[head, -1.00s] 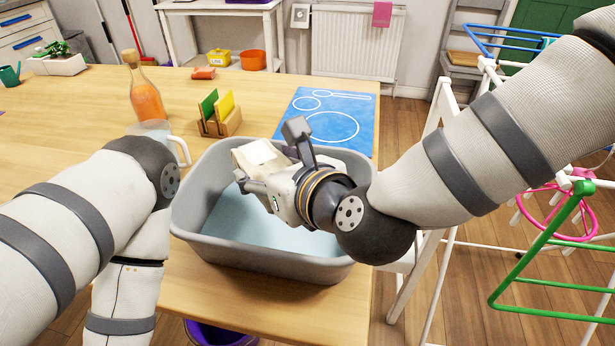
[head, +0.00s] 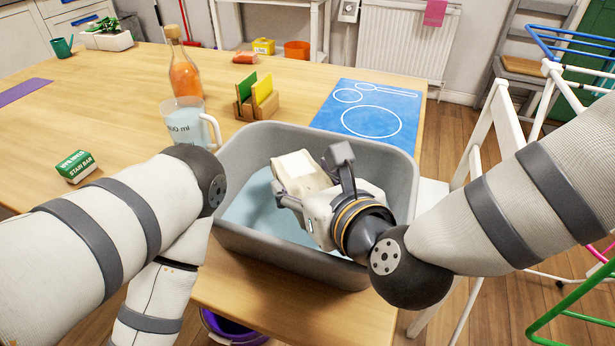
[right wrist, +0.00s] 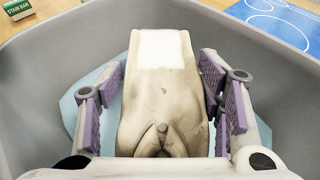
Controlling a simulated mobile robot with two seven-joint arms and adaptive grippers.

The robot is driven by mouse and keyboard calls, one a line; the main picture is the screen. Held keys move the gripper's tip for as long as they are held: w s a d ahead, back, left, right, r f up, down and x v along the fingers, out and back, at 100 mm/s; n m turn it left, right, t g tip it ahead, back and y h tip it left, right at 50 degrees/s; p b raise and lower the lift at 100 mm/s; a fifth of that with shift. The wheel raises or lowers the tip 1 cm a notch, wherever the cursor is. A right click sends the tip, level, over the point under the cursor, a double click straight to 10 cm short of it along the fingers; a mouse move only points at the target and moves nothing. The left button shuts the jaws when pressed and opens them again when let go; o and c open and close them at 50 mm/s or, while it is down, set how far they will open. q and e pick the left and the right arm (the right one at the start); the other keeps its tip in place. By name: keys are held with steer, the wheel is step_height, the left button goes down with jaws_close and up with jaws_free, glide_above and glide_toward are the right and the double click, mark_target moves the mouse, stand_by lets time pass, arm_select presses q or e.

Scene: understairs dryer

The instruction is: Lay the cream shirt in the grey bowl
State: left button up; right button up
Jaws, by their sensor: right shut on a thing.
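The cream shirt (head: 293,166) is a folded pale bundle inside the grey bowl (head: 288,258), above its pale blue bottom area. My right gripper (head: 307,182) reaches down into the bowl and is shut on the shirt. In the right wrist view the shirt (right wrist: 160,108) lies between the purple-padded fingers, with a white patch on its far part and creases at its near end. I cannot tell whether the shirt touches the bowl's bottom. My left arm comes in from the left and bends down beside the bowl; its gripper is out of view.
The bowl stands at the table's front right edge. A measuring jug (head: 187,122), a bottle (head: 185,78) and a wooden holder with cards (head: 256,104) stand behind it. A blue mat (head: 372,110) lies at the back right. A stain bar box (head: 76,166) lies at the left.

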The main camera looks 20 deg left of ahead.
steer(key=o, duration=1.2)
steer(key=shift+o, duration=0.2)
steer(key=shift+r, duration=0.75)
arm_select(q)
steer(key=shift+t, duration=0.7)
steer(key=w+r+p, duration=0.3)
steer(key=r, duration=0.1)
steer(key=shift+w, duration=0.3)
arm_select(e)
steer(key=v, duration=1.2)
steer(key=shift+w+f, duration=0.1)
